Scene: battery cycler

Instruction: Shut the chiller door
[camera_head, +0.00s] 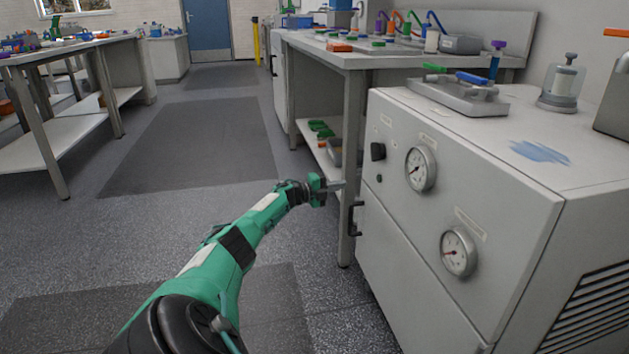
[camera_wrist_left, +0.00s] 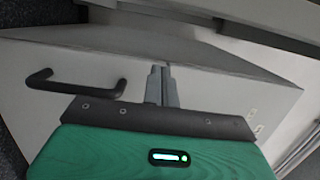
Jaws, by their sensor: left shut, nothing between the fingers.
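The chiller is the pale grey cabinet (camera_head: 465,195) at the right of the head view, with two round gauges on its upper front. Its door (camera_head: 400,275) is the plain lower front panel, with a black bar handle (camera_head: 355,219) near its left edge. I cannot tell for sure whether the door is flush or slightly ajar. My left gripper (camera_head: 341,186) is shut and empty, just above and left of the handle. In the left wrist view the closed fingers (camera_wrist_left: 161,72) point at a pale surface, with the handle (camera_wrist_left: 75,84) to their left. I cannot tell whether they touch. My right gripper is out of view.
A grey workbench (camera_head: 350,60) with a lower shelf stands behind the chiller, its leg close beyond my left gripper. The floor (camera_head: 190,145) to the left is clear.

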